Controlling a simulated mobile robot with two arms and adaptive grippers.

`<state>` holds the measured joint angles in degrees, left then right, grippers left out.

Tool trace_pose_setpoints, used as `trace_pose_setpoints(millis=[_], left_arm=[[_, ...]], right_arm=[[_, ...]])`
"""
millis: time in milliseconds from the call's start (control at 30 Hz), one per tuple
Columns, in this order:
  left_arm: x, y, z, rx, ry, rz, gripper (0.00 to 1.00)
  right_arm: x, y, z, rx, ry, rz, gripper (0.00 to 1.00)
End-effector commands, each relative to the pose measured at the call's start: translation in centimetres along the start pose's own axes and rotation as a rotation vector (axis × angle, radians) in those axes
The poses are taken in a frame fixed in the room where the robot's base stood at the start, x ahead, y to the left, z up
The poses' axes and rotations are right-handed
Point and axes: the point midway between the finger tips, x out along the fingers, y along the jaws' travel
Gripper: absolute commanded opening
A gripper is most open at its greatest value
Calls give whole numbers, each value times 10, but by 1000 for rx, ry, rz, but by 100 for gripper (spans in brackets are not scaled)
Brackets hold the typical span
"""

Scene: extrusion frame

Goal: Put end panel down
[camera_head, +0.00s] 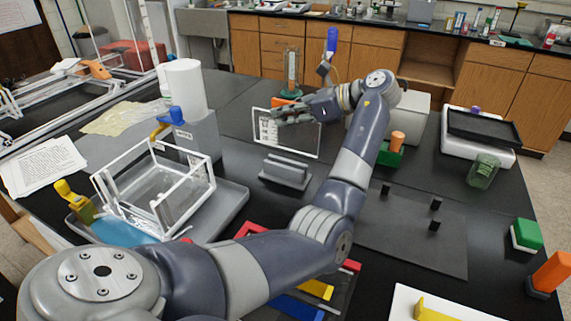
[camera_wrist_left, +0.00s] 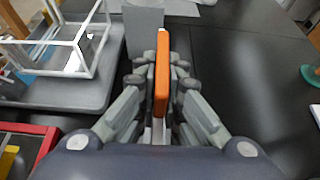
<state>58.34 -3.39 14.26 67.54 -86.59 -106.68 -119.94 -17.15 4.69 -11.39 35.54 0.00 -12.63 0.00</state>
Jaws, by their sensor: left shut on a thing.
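The end panel (camera_head: 313,139) is a clear sheet with a thin white frame and an orange part, held upright in the head view. My left gripper (camera_head: 292,113) is shut on it near its upper left. In the left wrist view the orange part (camera_wrist_left: 162,75) shows edge-on between the fingers. The white extrusion frame (camera_head: 155,190) stands on a grey tray (camera_head: 232,205) to the left. A grey slotted block (camera_head: 286,170) sits on the bench just in front of the panel. I cannot tell whether the panel's lower edge touches the bench. My right gripper is out of view.
A grey box with a white roll (camera_head: 184,88) stands left of the panel. A tall glass cylinder (camera_head: 291,70) is behind it. A white box (camera_head: 407,117) and green holder (camera_head: 391,153) are to the right. A dark mat with black pegs (camera_head: 415,240) lies front right.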

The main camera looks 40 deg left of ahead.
Motion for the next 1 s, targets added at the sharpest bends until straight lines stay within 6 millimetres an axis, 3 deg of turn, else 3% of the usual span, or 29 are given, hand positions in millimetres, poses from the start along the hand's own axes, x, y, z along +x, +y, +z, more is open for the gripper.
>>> trace_pose_setpoints(millis=[200,600,967,1000], left_arm=[[16,0,-36,4,0,0,0],[35,0,-75,4,0,0,0],[38,0,-79,1,-1,-1,0],[38,0,-80,2,0,-1,10]], right_arm=[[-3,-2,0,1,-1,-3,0],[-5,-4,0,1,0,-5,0],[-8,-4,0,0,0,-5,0],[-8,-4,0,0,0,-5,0]])
